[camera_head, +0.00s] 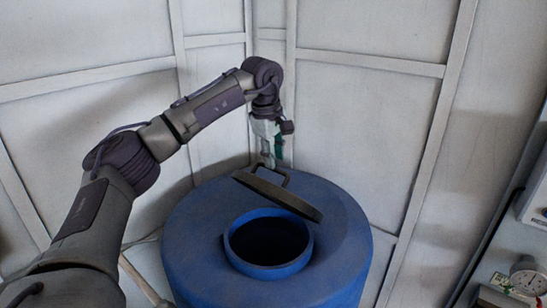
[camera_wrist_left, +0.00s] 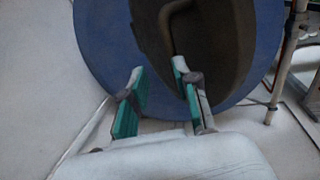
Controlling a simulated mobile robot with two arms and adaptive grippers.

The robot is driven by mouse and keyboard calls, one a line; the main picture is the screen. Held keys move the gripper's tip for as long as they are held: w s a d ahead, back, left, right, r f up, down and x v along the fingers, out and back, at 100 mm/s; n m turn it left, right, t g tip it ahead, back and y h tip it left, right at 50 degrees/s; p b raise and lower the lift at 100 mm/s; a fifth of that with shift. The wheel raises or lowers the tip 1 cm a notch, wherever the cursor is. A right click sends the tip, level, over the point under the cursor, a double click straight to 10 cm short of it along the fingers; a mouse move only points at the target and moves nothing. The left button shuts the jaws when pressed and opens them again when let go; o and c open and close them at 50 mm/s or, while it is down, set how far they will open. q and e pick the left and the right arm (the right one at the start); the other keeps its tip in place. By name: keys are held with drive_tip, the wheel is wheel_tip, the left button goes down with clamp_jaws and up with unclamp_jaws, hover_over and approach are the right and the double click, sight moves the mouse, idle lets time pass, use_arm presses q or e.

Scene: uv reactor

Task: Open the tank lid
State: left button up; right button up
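The blue tank (camera_head: 190,240) stands in the corner, and its round raised opening (camera_head: 268,262) is uncovered and dark inside. The dark grey lid (camera_head: 290,201) is tilted above the back of the opening, with its bar handle (camera_head: 284,178) on the upper face. My left gripper (camera_head: 270,163) points down just at the handle's upper end. In the left wrist view, the left gripper (camera_wrist_left: 160,68) has its two green-padded fingers apart. The lid (camera_wrist_left: 215,40) and handle (camera_wrist_left: 172,28) show just beyond the fingertips, with nothing clearly between them. Any contact with the handle cannot be told. My right gripper is not in view.
White panelled walls (camera_head: 365,110) close in behind and beside the tank. A gauge (camera_head: 525,275) and other equipment are at the lower right. A thin pipe (camera_head: 145,280) runs on the floor left of the tank.

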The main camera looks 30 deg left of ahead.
use_arm(q)
drive_tip(key=shift+o, duration=1.1)
drive_tip(key=shift+s+d+f, duration=0.1)
drive_tip(key=shift+s+f, duration=0.25)
drive_tip(key=shift+f, duration=0.4)
drive_tip(key=shift+w+f, duration=0.2)
drive_tip(key=shift+w, duration=0.3)
drive_tip(key=shift+w+f, duration=0.1)
drive_tip(key=shift+w, duration=0.35)
drive_tip(key=v, duration=1.2)
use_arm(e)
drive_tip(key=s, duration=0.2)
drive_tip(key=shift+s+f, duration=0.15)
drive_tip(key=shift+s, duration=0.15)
use_arm(q)
drive_tip(key=shift+f, duration=0.1)
